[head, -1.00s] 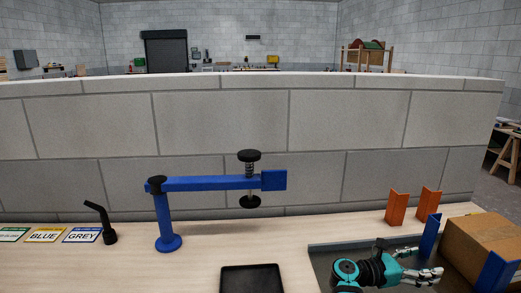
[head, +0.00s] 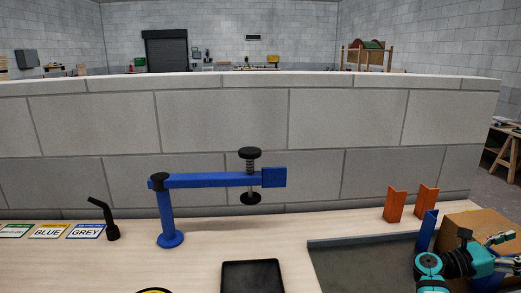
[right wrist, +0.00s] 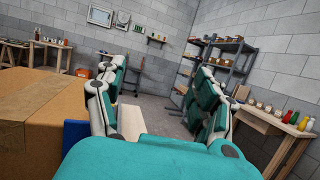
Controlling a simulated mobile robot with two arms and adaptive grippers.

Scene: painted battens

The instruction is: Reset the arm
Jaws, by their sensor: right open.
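My right gripper (head: 507,250) is at the right edge of the head view, in front of the cardboard box (head: 470,226). It is open and empty. In the right wrist view its two teal and white fingers stand wide apart with nothing between them (right wrist: 157,100), and the box (right wrist: 45,115) is to their left. A blue post with a swing arm (head: 215,181) stands upright on the table, its arm pointing right. A black-knobbed screw (head: 250,168) passes through near its end. My left gripper is not in view.
A black tray (head: 252,277) sits at the front centre and a grey mat (head: 345,262) to its right. Orange brackets (head: 393,205) and a blue bracket (head: 426,231) stand near the box. Label cards (head: 85,231) and a black handle (head: 108,220) are at left. A block wall (head: 330,120) runs behind.

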